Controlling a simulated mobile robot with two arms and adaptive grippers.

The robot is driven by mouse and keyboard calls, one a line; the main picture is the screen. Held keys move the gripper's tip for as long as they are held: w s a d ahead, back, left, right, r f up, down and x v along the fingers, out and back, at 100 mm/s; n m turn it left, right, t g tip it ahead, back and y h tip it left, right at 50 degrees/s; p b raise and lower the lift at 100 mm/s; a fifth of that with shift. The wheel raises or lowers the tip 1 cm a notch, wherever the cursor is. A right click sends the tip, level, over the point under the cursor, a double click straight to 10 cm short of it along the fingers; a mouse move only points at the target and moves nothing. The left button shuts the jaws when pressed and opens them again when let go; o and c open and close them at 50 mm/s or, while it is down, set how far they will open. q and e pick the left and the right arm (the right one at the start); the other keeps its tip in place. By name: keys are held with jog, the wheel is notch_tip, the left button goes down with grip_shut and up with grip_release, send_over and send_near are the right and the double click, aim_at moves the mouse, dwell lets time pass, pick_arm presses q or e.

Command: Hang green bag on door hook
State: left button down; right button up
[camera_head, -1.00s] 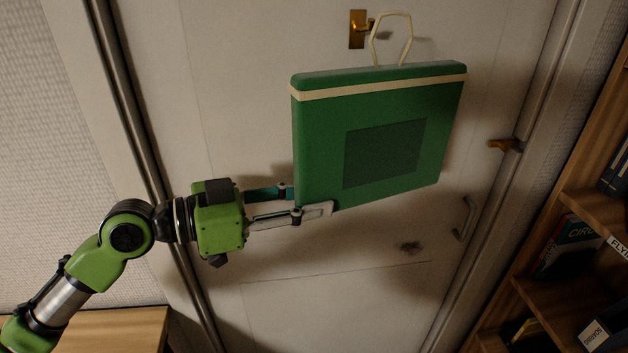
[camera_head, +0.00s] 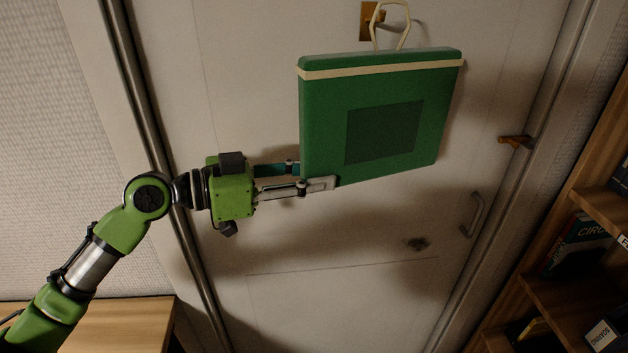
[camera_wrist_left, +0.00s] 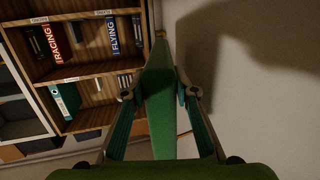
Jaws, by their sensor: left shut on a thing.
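The green bag (camera_head: 430,115) is a flat upright box shape with a cream band near its top and a cream loop handle (camera_head: 403,30) above. My left gripper (camera_head: 318,176) is shut on the bag's lower left edge and holds it up in front of the door (camera_head: 340,290). The bag also shows edge-on between the fingers in the left wrist view (camera_wrist_left: 158,95). The brass door hook (camera_head: 367,20) is at the top of the head view, beside and partly behind the handle's left side. I cannot tell whether the loop is around the hook. My right gripper is not in view.
A wooden bookshelf (camera_head: 560,215) with books and binders stands at the right. The door has a brown latch (camera_head: 515,141) and a metal pull handle (camera_head: 473,215) at its right side. A wooden surface (camera_head: 120,322) is at the lower left.

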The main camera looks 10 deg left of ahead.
pick_arm(q)
jog(key=w+a+f+b, duration=0.1)
jog(key=w+f+b, duration=0.1)
jog(key=w, duration=0.3)
jog(key=shift+w+a+b, duration=0.2)
jog(key=shift+a+b, duration=0.2)
jog(key=shift+b, duration=0.2)
dwell(0.8)
jog(key=c, duration=1.5)
grip_release()
jog(key=shift+w+f, duration=0.1)
jog(key=shift+f, duration=0.1)
